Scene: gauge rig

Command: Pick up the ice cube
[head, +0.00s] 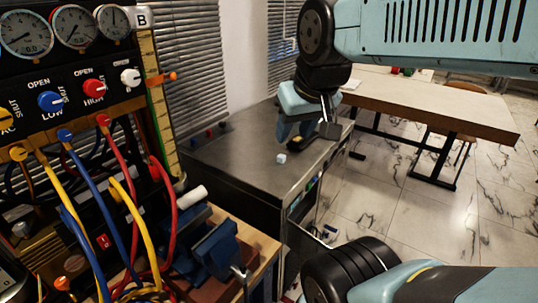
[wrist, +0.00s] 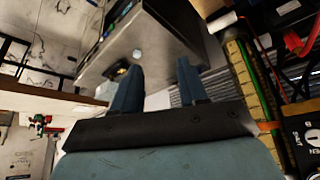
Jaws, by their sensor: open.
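The ice cube (head: 281,158) is a small pale block on the grey metal top of a cabinet (head: 235,160), near its middle front. In the wrist view the ice cube (wrist: 137,54) shows just beyond the tip of the left finger. My gripper (head: 294,136) hangs above the cabinet top, up and slightly right of the cube in the head view. In the wrist view my gripper (wrist: 160,66) has its two blue fingers wide apart with nothing between them. The cube is apart from the fingers.
A black and yellow item (head: 297,145) lies on the cabinet top behind the cube. The gauge panel (head: 70,95) with hoses and a blue vise (head: 215,245) stand at left and front. A wooden table (head: 440,105) is at right. The cabinet top's left part is mostly clear.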

